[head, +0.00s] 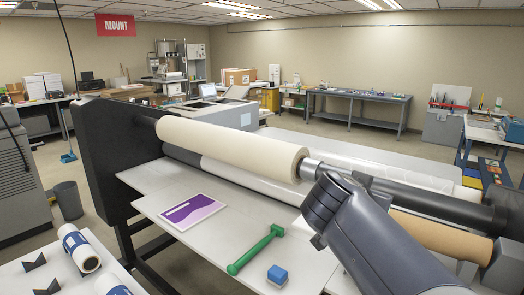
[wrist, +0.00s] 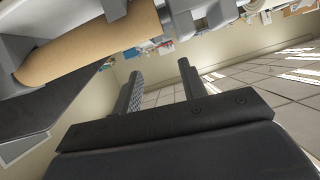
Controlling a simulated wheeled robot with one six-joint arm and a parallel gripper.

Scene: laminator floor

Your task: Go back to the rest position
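My gripper (wrist: 158,82) shows in the wrist view with its two dark fingers apart and nothing between them. It is open and empty. In the head view, a dark grey part of my arm reaches up from the bottom right in front of the laminator. I cannot make out the fingertips there. The wrist view is strongly tilted and shows a brown roll (wrist: 85,45) at upper left, apart from the fingers.
The laminator carries a cream roll (head: 230,145) and a brown roll (head: 425,235). Its feed table (head: 165,188) holds a purple print (head: 192,212), a green-handled tool (head: 255,250) and a blue block (head: 277,275). A side table with white rolls (head: 80,248) stands at lower left.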

